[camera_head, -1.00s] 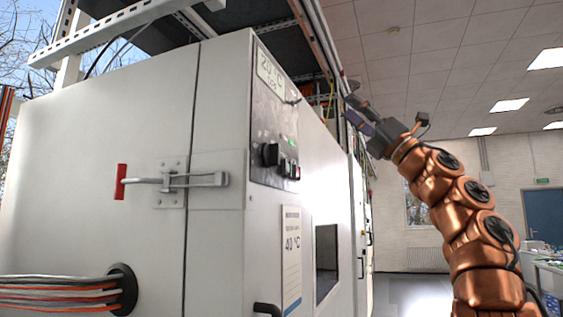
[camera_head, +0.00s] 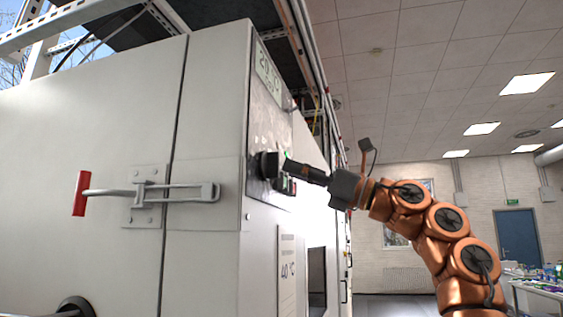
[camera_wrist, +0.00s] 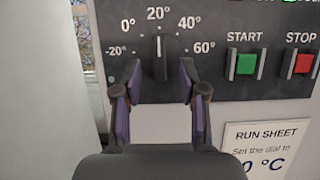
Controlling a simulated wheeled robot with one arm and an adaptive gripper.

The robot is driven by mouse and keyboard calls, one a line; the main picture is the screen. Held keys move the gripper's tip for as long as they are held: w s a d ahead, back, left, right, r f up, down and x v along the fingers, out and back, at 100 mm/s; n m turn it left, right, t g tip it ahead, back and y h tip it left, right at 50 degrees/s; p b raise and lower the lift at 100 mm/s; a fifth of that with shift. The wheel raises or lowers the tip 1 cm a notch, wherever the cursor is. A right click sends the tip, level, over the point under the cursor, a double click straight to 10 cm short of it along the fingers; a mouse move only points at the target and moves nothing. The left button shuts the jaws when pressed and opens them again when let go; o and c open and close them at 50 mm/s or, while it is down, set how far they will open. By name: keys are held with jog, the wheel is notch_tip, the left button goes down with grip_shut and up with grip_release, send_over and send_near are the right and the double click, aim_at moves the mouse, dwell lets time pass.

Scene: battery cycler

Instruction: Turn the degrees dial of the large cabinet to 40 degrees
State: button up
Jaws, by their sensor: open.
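The degrees dial (camera_wrist: 160,58) is a black knob on the dark panel of the large white cabinet (camera_head: 205,140). In the wrist view its white mark points up at 20°, on a scale from -20° to 60°. The dial (camera_head: 267,165) also shows in the head view, jutting from the panel's side face. My gripper (camera_wrist: 161,72) is open, with one fingertip low on each side of the dial. I cannot tell whether the fingers touch it. In the head view my gripper (camera_head: 290,169) is level with the dial and close to it.
A green START button (camera_wrist: 245,63) and a red STOP button (camera_wrist: 302,64) sit right of the dial. A run sheet (camera_wrist: 268,145) hangs below; it reads 40 °C in the head view. A red-ended door latch (camera_head: 150,192) juts from the cabinet's front.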

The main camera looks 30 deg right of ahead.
aim_at(279, 164)
jog(key=shift+p+x, duration=0.5)
jog(key=shift+x, duration=1.3)
jog(key=shift+c, duration=0.4)
grip_shut()
